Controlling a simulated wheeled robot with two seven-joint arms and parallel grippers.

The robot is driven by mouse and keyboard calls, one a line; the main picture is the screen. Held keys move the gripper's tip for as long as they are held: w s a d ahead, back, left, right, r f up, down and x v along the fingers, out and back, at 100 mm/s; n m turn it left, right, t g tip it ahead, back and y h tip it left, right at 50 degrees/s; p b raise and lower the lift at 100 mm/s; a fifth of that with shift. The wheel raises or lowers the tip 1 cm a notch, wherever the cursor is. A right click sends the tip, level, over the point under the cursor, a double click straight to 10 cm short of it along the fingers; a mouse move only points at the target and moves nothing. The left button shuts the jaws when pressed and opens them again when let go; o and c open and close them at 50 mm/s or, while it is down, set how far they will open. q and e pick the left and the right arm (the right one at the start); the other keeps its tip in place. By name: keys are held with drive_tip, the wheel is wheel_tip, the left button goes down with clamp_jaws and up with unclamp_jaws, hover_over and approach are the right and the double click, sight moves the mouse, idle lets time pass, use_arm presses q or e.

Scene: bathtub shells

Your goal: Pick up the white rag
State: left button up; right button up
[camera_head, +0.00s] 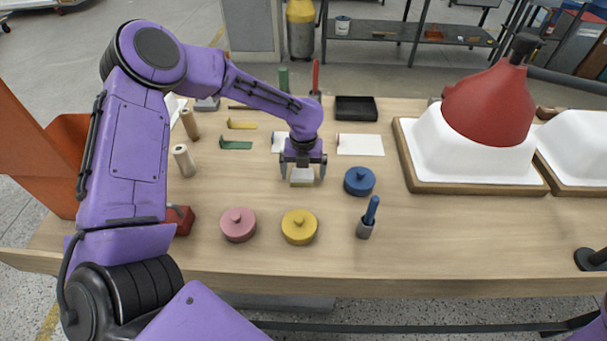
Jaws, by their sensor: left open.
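A flat white cloth-like sheet (360,145), which looks like the white rag, lies on the wooden table to the right of my left gripper. Another white piece (277,142) shows partly behind my left arm, so I cannot tell its full shape. My left gripper (303,175) points down over the middle of the table with its fingers apart. A small pale block-like thing (302,177) shows between and below the fingers; I cannot tell whether they touch it. My right gripper is not in view.
Pink (238,224), yellow (299,227) and blue (359,181) round lidded pieces stand near the gripper, with a blue-handled tool (368,217). A black tray (356,108) lies behind. White tub shells (455,150) and a red funnel-like piece (490,103) stand right. The front right table is mostly clear.

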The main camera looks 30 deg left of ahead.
use_arm(q)
drive_tip(key=shift+s+f, duration=0.1)
drive_tip(key=shift+f, duration=0.3)
drive_tip(key=shift+s+a+r, duration=0.1)
drive_tip(key=shift+s, duration=0.1)
drive_tip(key=c, duration=1)
